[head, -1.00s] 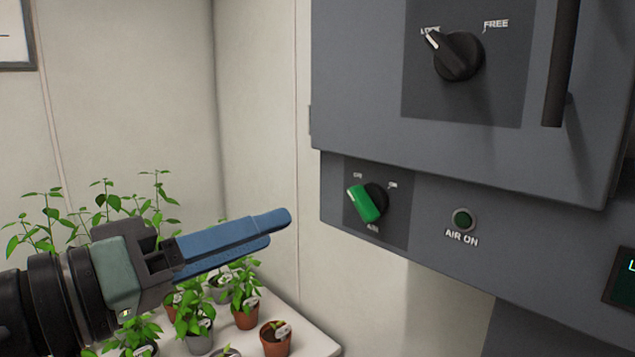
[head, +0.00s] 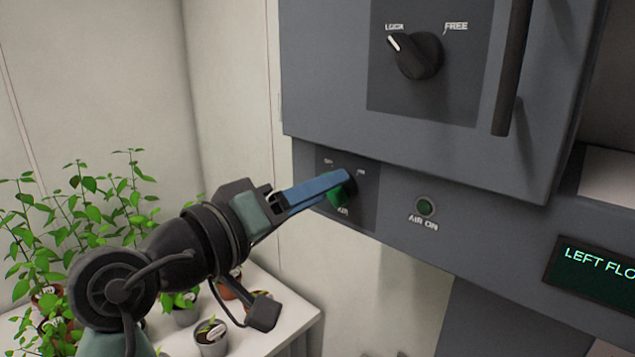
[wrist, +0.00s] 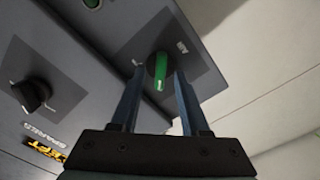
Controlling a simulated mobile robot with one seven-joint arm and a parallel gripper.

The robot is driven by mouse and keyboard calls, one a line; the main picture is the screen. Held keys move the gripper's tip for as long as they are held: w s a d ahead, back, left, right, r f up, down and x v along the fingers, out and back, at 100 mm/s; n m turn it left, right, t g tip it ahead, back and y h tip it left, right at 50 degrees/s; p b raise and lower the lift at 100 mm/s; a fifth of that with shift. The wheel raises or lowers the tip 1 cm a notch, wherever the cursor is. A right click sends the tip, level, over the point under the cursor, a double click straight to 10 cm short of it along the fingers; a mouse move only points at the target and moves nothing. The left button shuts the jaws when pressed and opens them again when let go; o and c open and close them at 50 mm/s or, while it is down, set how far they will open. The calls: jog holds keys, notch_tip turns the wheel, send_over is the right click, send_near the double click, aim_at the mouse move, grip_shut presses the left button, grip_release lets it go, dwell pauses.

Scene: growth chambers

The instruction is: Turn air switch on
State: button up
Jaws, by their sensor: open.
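The air switch is a green-handled rotary knob on a dark plate of the grey chamber; its green handle (head: 337,197) shows partly behind my gripper in the head view. My gripper (head: 338,180) has blue fingers reaching to the switch. In the wrist view, my gripper (wrist: 157,82) is open, with the green handle (wrist: 160,70) between the two fingertips and a gap seen at least on the left side. I cannot tell whether a finger touches it. The AIR ON lamp (head: 425,207) to the right is dark green and looks unlit.
A black LOCK/FREE knob (head: 416,55) sits above on the chamber door, pointing at LOCK. A door handle bar (head: 513,65) stands to its right. A display (head: 598,270) is at the lower right. Potted plants (head: 212,336) stand on a white table (head: 268,325) below my arm.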

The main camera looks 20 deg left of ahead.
jog(key=shift+c, duration=0.3)
grip_shut()
jog(key=shift+f+m+b, duration=0.1)
jog(key=shift+m+b, duration=0.3)
jog(key=shift+b, duration=0.15)
jog(key=m+b, duration=0.4)
jog(key=m, duration=0.1)
jog(key=m+b, duration=0.5)
jog(key=m, duration=0.1)
jog(key=m+b, duration=0.5)
jog(key=m, duration=0.1)
jog(key=shift+s+d, duration=0.15)
jog(key=shift+d, duration=0.25)
